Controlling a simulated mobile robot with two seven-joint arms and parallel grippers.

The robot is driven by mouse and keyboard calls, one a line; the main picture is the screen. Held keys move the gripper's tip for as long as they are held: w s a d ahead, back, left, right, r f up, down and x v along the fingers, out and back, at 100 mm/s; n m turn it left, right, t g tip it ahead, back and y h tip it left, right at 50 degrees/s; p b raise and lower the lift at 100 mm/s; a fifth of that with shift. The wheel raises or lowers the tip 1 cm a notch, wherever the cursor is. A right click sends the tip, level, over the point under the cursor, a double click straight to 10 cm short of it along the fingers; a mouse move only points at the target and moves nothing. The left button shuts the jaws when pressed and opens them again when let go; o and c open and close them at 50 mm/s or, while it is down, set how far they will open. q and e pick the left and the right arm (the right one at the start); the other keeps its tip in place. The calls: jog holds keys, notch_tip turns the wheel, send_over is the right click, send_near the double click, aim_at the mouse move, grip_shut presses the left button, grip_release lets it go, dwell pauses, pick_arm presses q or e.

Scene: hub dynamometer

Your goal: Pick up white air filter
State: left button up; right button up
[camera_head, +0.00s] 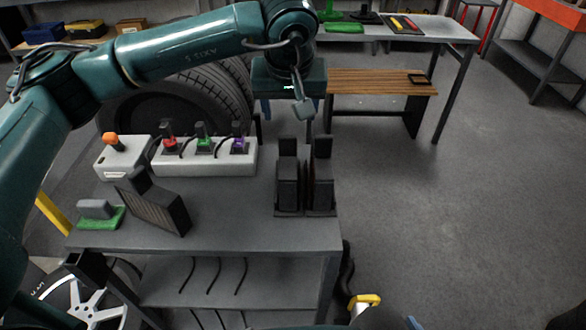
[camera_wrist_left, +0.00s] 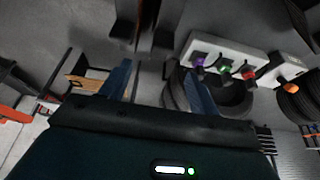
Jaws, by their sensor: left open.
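I cannot make out a white air filter in either view. A dark, pleated, filter-like panel (camera_head: 155,208) leans on the grey workbench (camera_head: 230,236) at left. A black holder (camera_head: 305,212) with two upright dark blocks stands at the bench's right end; part of it shows at the top of the left wrist view (camera_wrist_left: 145,25). My left gripper (camera_head: 303,106) is above and behind this holder. Its two blue fingers (camera_wrist_left: 160,84) are apart with nothing between them.
A white panel (camera_head: 215,168) with red, green and purple connectors and a white box with an orange knob (camera_head: 114,142) stand at the bench's back. A grey block on a green base (camera_head: 98,222) is at front left. A tyre (camera_head: 180,115) stands behind. Open floor (camera_head: 450,220) lies right.

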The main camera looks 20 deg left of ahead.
aim_at(288, 137)
pick_arm(q)
jog(key=p+x, duration=0.1)
jog(key=x, duration=0.6)
jog(key=shift+f, duration=0.25)
jog(key=shift+s+p+x, duration=0.1)
jog(key=shift+p+x, duration=0.25)
jog(key=shift+x, duration=0.95)
jog(key=shift+s+p+x, duration=0.15)
jog(key=shift+p+x, duration=0.15)
jog(key=shift+x, duration=1)
jog(key=shift+a+f, duration=0.1)
jog(key=shift+a, duration=0.05)
jog(key=shift+c, duration=0.5)
grip_shut()
